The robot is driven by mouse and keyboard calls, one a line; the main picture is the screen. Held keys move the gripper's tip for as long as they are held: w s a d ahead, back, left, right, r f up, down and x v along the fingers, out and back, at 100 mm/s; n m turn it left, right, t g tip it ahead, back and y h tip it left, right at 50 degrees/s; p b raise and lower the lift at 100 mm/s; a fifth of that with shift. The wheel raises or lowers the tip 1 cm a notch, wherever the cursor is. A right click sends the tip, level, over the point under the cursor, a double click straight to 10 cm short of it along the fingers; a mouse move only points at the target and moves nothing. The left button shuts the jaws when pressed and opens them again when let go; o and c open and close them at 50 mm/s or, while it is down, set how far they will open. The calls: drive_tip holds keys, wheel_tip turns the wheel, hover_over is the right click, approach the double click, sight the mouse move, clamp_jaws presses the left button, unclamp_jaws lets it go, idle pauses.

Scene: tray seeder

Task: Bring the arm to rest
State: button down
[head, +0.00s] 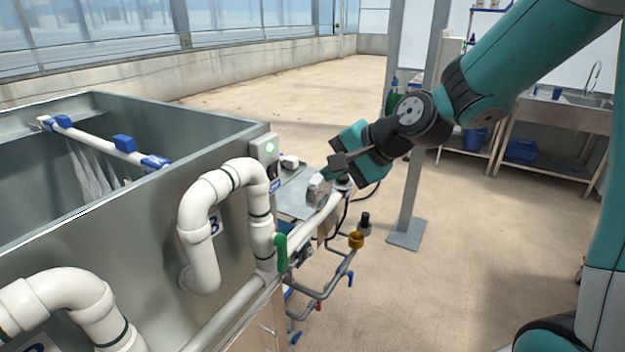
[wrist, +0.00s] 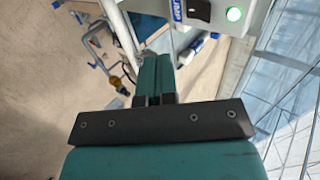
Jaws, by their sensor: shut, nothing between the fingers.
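My gripper (head: 327,172) is at the end of my teal and black arm, in the middle of the head view. It points left and down, near the right end of the grey tank and its small control box. In the wrist view my gripper (wrist: 153,60) shows two teal fingers close together with nothing between them. The control box (head: 264,149) has a lit green light. It also shows at the top of the wrist view (wrist: 212,12), beyond the fingertips and to the right. Whether the fingers touch anything is hard to tell.
The grey tank (head: 120,215) fills the left, with white bent pipes (head: 197,225) on its front and a green valve handle (head: 281,252). Thin pipes with a brass fitting (head: 356,240) stand below my gripper. A grey post (head: 412,190) stands behind my arm. The floor (head: 470,260) at right is clear.

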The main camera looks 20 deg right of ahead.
drive_tip(key=s+a+n+g+h, duration=0.1)
drive_tip(key=s+a+n+g, duration=0.3)
drive_tip(key=s+n, duration=0.5)
drive_tip(key=s+a+n+g+h, duration=0.1)
drive_tip(key=s+a+n+g, duration=0.2)
drive_tip(key=s, duration=1.1)
drive_tip(key=a+n, duration=0.2)
drive_tip(key=n, duration=0.3)
drive_tip(key=shift+s+a+r+n+g, duration=0.15)
drive_tip(key=shift+s+r+n+g, duration=0.15)
drive_tip(key=shift+n+g, duration=0.1)
